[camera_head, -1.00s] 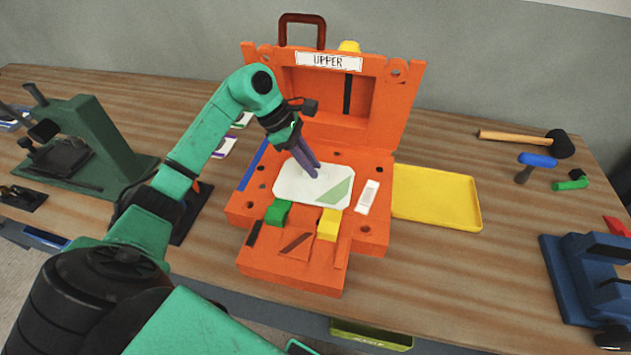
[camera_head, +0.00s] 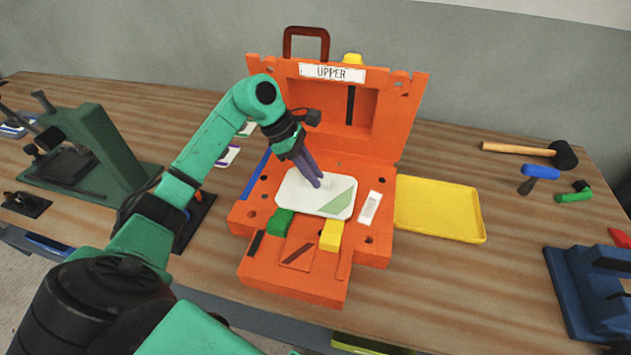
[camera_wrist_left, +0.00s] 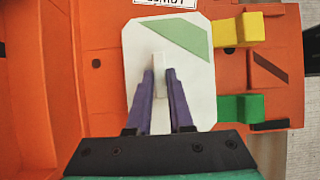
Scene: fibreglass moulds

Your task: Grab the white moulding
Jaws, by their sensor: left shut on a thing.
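The white moulding (camera_head: 297,196) is a flat white plate with cut corners and a pale green triangle. It lies on the lower half of the open orange mould (camera_head: 362,245). It also shows in the left wrist view (camera_wrist_left: 200,92), with a small upright white tab (camera_wrist_left: 158,66) near its middle. My left gripper (camera_head: 318,184) points down at the plate, and its purple fingers (camera_wrist_left: 161,80) are shut on the tab. I cannot tell whether the plate is raised off the mould. My right gripper is not in view.
The mould's upright lid (camera_head: 390,110), labelled UPPER, stands right behind my gripper. Green (camera_head: 279,222) and yellow (camera_head: 331,236) blocks sit at the plate's front edge. A yellow tray (camera_head: 440,208) lies to the right. A mallet (camera_head: 563,155) and a blue clamp (camera_head: 590,290) are farther right.

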